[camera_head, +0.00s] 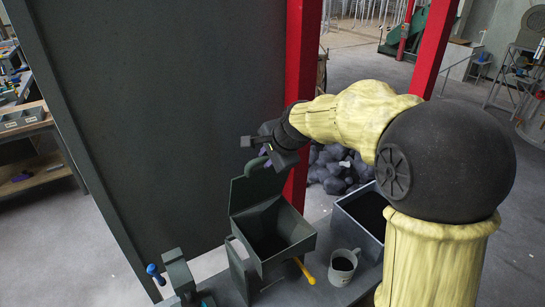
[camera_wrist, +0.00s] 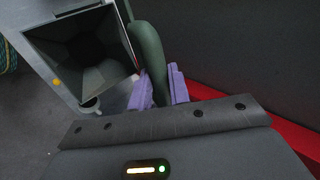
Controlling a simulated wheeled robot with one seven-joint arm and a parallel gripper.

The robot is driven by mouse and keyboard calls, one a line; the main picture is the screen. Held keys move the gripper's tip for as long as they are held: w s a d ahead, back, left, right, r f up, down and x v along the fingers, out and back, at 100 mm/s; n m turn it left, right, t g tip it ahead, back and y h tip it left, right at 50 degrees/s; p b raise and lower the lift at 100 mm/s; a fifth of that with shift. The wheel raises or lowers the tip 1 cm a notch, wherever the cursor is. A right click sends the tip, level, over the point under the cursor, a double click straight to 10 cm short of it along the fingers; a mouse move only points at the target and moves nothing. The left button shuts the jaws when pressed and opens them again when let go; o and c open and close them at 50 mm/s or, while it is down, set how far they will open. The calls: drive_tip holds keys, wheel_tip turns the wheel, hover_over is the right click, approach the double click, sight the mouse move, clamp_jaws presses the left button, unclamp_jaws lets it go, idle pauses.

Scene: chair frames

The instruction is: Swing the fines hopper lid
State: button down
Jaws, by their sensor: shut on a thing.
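The fines hopper (camera_head: 297,243) is a dark green-grey open box with an empty-looking dark inside. Its lid (camera_head: 248,192) stands raised, roughly upright, at the box's back edge. A green curved handle (camera_head: 254,165) sticks up from the lid's top. My gripper (camera_head: 268,157) is at this handle, above the hopper. In the wrist view the purple fingers of my gripper (camera_wrist: 159,90) are on both sides of the green handle (camera_wrist: 149,45), shut on it. The hopper (camera_wrist: 64,62) opens to the left of the handle there. The fingertips are partly hidden in the head view.
A grey bin (camera_head: 345,226) and a white mug (camera_head: 336,276) with dark contents stand right of the hopper. A yellow bar (camera_head: 304,271) is beside its front. A blue-handled device (camera_head: 178,270) stands left. A dark panel (camera_head: 160,110) and red post (camera_head: 301,85) rise behind.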

drive_tip(key=shift+w+a+r, duration=0.1)
drive_tip(key=shift+w+a+r+p, duration=0.3)
drive_tip(key=shift+w+p, duration=0.1)
drive_tip(key=shift+p, duration=0.25)
drive_tip(key=shift+w+a+r+p, duration=0.1)
drive_tip(key=shift+w+a+p, duration=0.55)
drive_tip(key=shift+w+p, duration=0.25)
drive_tip(key=shift+w+a+r+p, duration=0.1)
drive_tip(key=shift+w+a+p, duration=0.6)
drive_tip(key=shift+w, duration=0.35)
